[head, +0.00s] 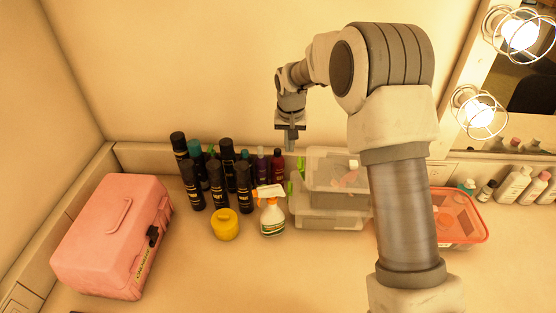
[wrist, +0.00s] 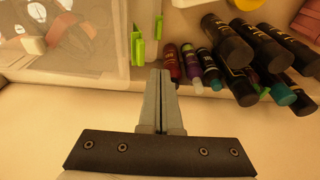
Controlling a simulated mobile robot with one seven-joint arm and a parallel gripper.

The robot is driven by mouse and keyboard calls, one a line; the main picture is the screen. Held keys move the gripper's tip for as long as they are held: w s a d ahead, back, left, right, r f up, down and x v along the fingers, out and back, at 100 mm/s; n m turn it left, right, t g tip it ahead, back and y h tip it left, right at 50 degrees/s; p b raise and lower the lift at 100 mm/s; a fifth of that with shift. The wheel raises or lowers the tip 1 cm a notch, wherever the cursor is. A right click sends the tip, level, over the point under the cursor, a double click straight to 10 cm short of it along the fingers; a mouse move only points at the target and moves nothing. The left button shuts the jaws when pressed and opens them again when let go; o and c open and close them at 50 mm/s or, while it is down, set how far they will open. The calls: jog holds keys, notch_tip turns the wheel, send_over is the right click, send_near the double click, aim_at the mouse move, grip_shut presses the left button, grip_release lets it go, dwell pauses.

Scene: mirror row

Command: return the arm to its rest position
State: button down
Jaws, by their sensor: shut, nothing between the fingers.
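My arm (head: 400,200) rises in the right half of the head view and bends over to the left at the top. My gripper (head: 291,144) hangs pointing down above the back of the counter, just behind the bottles and left of the clear boxes. In the wrist view my gripper (wrist: 161,78) shows its two fingers pressed together, with nothing between them. The fingers look apart from the bottles and boxes.
Clear stacked boxes (head: 325,213) with green clips stand beside my arm. Several dark bottles (head: 217,180), a yellow tub (head: 225,225) and a spray bottle (head: 272,218) stand left. A pink case (head: 105,240), an orange-red tray (head: 465,240) and caged lamps (head: 478,110) flank them. The front counter is clear.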

jog(key=s+d+r+t, duration=0.1)
jog(key=s+d+r, duration=0.4)
jog(key=s+r, duration=0.3)
jog(key=s+d+r+t, duration=0.1)
jog(key=s+d+r, duration=0.4)
jog(key=r, duration=0.4)
jog(key=s+d+r, duration=0.1)
jog(key=s+d, duration=0.1)
jog(key=s, duration=0.9)
jog(key=s+d+r+t, duration=0.1)
jog(key=s+d, duration=0.1)
jog(key=s, duration=1)
jog(key=shift+d, duration=0.4)
